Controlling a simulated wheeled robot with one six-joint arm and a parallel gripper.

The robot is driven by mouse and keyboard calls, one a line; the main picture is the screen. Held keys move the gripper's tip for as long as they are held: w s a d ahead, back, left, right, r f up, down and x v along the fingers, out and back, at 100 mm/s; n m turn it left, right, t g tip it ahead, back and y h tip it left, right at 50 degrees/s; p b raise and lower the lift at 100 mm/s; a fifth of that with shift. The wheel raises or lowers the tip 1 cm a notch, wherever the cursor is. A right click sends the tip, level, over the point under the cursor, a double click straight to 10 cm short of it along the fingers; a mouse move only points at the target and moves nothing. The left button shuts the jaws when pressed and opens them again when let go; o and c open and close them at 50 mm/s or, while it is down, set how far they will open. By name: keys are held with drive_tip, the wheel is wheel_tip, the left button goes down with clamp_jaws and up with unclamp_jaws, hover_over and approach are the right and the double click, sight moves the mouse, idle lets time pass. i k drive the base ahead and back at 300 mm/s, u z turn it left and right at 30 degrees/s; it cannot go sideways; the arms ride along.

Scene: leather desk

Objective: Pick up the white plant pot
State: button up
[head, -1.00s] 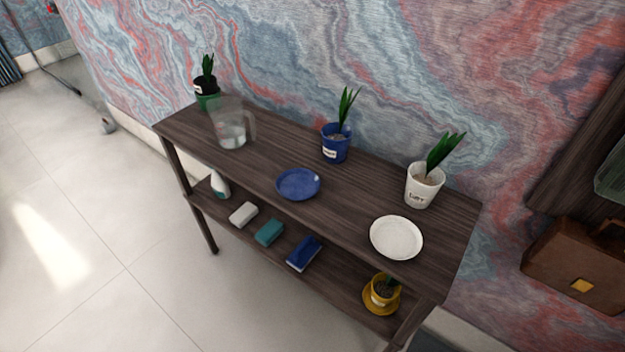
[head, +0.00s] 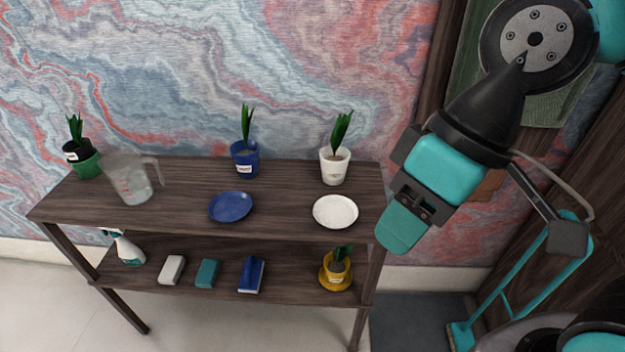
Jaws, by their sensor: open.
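The white plant pot (head: 334,167) stands upright near the right end of the dark wooden shelf top (head: 185,178). It has a label on its front and a green plant in it. A white plate (head: 335,211) lies just in front of it, apart from the pot. My gripper (head: 402,226) is in view to the right of the pot, near the shelf's right end, pointing down and to the left. It is open, and nothing shows in it. Its fingertips are seen from the back, so the gap between them is mostly hidden.
A blue pot (head: 245,161), blue plate (head: 231,206), clear jug (head: 130,180) and green pot (head: 83,160) share the top. The lower shelf holds a spray bottle (head: 127,249), several blocks or brushes, and a yellow pot (head: 337,271). A patterned wall (head: 200,70) stands close behind.

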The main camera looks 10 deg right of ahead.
sight(335, 158)
drive_tip(key=u, duration=2.4)
drive_tip(key=i, duration=0.85)
drive_tip(key=z, duration=3)
